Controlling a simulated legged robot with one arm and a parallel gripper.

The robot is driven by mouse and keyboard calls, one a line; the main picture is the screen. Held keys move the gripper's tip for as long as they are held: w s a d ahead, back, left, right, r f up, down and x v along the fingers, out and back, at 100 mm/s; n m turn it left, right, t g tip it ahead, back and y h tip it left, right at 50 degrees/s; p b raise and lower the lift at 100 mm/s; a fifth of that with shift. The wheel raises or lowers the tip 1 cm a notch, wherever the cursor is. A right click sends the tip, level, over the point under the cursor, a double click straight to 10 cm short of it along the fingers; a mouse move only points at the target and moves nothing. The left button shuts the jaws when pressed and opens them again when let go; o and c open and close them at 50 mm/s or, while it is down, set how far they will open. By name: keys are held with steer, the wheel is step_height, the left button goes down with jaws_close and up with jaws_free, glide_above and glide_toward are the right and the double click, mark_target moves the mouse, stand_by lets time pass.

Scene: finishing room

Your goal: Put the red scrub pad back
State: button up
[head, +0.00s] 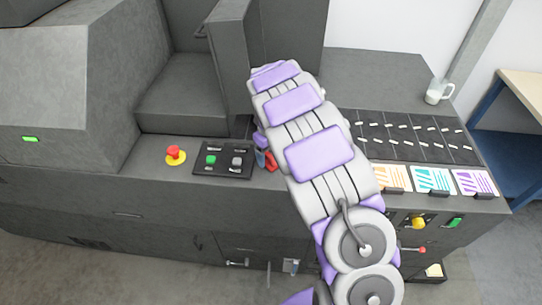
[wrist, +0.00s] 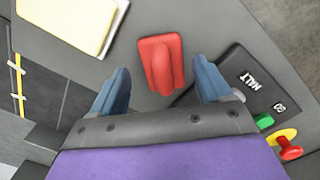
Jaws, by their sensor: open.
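The red scrub pad (wrist: 161,48) lies on the grey machine top, with a raised rounded grip along its middle. In the wrist view it sits centred between and just past the fingertips. My gripper (wrist: 160,68) is open, its two blue fingers apart on either side, with a visible gap to the pad on both sides. In the head view a small part of the red pad (head: 271,161) shows beside my arm, which hides most of the gripper and pad. How high the fingertips are above the surface I cannot tell.
A control panel (head: 224,161) and a red stop button (head: 175,155) are left of the pad. A yellow pad in a white frame (wrist: 72,22) lies near it in the wrist view. Right are a slotted dark panel (head: 430,140), coloured cards (head: 433,180) and a mug (head: 438,91).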

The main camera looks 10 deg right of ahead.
mark_target(270, 154)
steer(key=r, duration=0.9)
steer(key=shift+w+a+r+p, duration=0.15)
steer(key=shift+a+r+p, duration=0.05)
steer(key=shift+r+p, duration=0.15)
steer(key=shift+r, duration=0.65)
steer(key=s+d+r+m, duration=0.15)
steer(key=s+r, duration=0.25)
steer(key=s, duration=0.6)
steer(key=s+d+r+m, duration=0.1)
steer(key=s+r+m, duration=0.25)
steer(key=s, duration=0.75)
steer(key=s+a+f+g, duration=0.1)
steer(key=s+a, duration=0.1)
steer(key=s, duration=1.9)
steer(key=shift+s+f+g, duration=0.25)
steer(key=shift+f+g, duration=0.05)
steer(key=shift+f, duration=0.05)
